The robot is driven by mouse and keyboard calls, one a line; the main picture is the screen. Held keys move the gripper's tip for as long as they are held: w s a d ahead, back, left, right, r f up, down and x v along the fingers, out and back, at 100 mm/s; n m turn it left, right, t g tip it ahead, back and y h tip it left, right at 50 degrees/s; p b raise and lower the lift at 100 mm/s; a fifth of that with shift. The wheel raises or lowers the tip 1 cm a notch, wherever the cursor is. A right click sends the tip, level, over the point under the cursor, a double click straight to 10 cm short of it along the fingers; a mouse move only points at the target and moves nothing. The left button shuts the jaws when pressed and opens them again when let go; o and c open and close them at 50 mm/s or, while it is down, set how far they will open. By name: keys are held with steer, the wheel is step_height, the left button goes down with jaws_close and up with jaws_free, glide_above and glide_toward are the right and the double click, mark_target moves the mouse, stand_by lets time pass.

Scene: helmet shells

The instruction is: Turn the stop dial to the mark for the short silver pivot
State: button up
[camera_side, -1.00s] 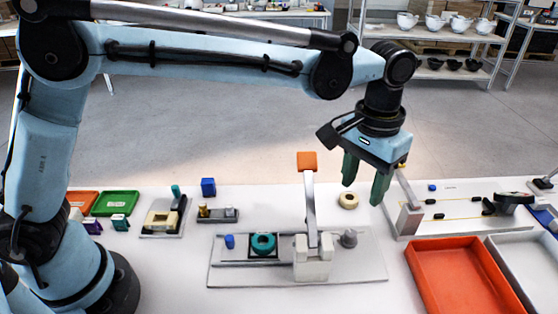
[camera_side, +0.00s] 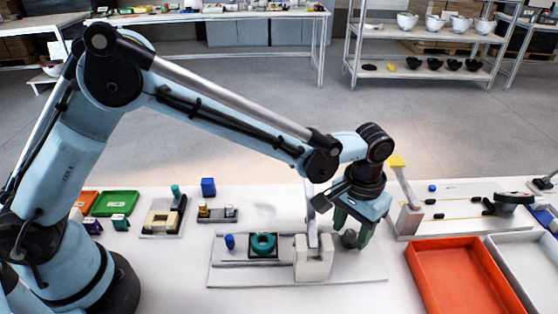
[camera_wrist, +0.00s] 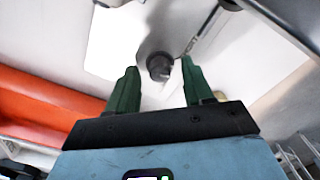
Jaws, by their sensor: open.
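The stop dial, a grey round knob (camera_side: 349,240), stands at the right of the pale fixture plate (camera_side: 375,272), beside a white block (camera_side: 313,262). My gripper (camera_side: 351,231) is just over it, pointing down, with its green fingers apart on either side of the knob. In the wrist view the dark knob (camera_wrist: 160,66) shows between the open fingertips (camera_wrist: 159,75), with a gap on both sides. I cannot make out the dial's marks. A small grey block (camera_side: 217,215) behind the plate bears a gold and a silver peg; which one is the short pivot is unclear.
An upright lever (camera_side: 312,225) rises from the white block close left of my gripper, its top hidden by my arm. A yellow-topped lever (camera_side: 399,180) stands close right. An orange tray (camera_side: 458,280) lies farther right. A teal ring (camera_side: 263,243) sits on the plate's left.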

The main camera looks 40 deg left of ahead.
mark_target(351, 232)
jaws_close()
steer(key=shift+n, duration=2.3)
jaws_free()
step_height(351, 232, up, 12)
